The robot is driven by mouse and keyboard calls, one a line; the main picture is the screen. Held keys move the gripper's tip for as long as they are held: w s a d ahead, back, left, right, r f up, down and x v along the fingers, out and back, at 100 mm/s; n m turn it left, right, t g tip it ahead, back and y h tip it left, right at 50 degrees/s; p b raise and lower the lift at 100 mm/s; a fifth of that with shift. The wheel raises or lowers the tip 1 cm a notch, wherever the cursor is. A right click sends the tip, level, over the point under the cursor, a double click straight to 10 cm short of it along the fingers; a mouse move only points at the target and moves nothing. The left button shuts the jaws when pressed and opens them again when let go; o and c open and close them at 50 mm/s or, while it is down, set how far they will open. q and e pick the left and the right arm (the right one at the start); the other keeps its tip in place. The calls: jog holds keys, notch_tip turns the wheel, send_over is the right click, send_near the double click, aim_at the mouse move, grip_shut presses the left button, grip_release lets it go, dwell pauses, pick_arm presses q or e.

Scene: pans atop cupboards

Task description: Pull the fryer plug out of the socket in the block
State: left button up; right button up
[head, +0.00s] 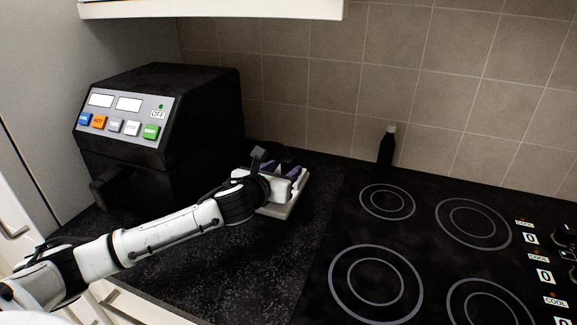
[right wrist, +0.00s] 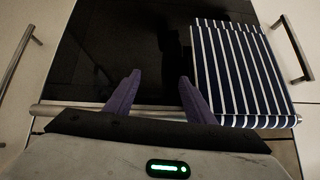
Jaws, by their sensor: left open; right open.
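The black fryer (head: 160,130) stands on the counter at the left in the head view, with coloured buttons on its front. The pale socket block (head: 285,208) lies on the counter to the right of the fryer. My left gripper (head: 281,169) is over the block, its purple fingers apart. The gripper and wrist cover most of the block, so the plug and the socket cannot be made out. I cannot tell whether the fingers touch the plug. My right gripper (right wrist: 158,93) is open and empty in the right wrist view, away from the block.
A hob (head: 410,250) with several ring zones fills the right, with a dark bottle (head: 386,150) behind it. A tiled wall (head: 330,80) closes the back. A striped towel (right wrist: 238,70) hangs over a rail below my right gripper, before a dark oven door (right wrist: 150,45).

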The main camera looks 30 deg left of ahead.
aim_at(286, 167)
pick_arm(q)
jog(key=x, duration=0.4)
jog(key=shift+w, duration=0.15)
jog(key=c, duration=1.1)
notch_tip(286, 167, up, 13)
jog(key=shift+r, duration=0.1)
